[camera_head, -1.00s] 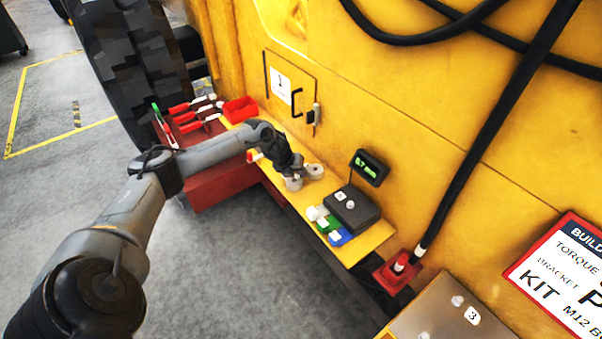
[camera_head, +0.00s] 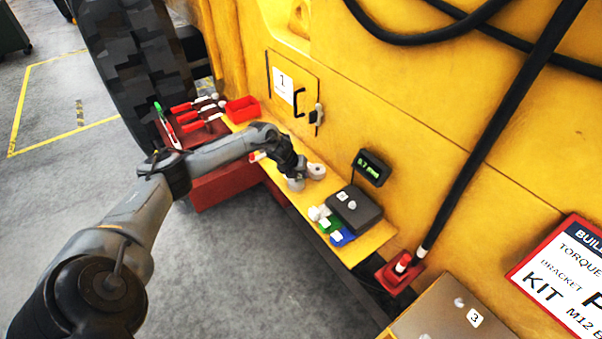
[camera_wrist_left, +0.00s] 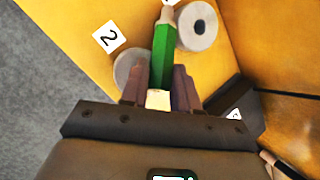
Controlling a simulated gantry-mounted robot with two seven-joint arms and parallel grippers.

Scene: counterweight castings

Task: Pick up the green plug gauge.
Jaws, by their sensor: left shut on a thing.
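The green plug gauge (camera_wrist_left: 163,52) has a long green body with a pale tip and a whitish end. In the left wrist view it stands out from between the two fingers of my left gripper (camera_wrist_left: 159,92), which is shut on it. In the head view my left gripper (camera_head: 294,176) is over the yellow ledge, beside the grey castings; the gauge cannot be made out there. My right gripper is not in view.
A grey ring-shaped casting (camera_wrist_left: 198,25) is close to the gauge; another casting (camera_wrist_left: 130,68) is partly hidden behind it. A dark scale (camera_head: 354,211) and green and blue blocks (camera_head: 342,237) sit on the ledge (camera_head: 376,240). A red bin (camera_head: 242,109) stands farther back.

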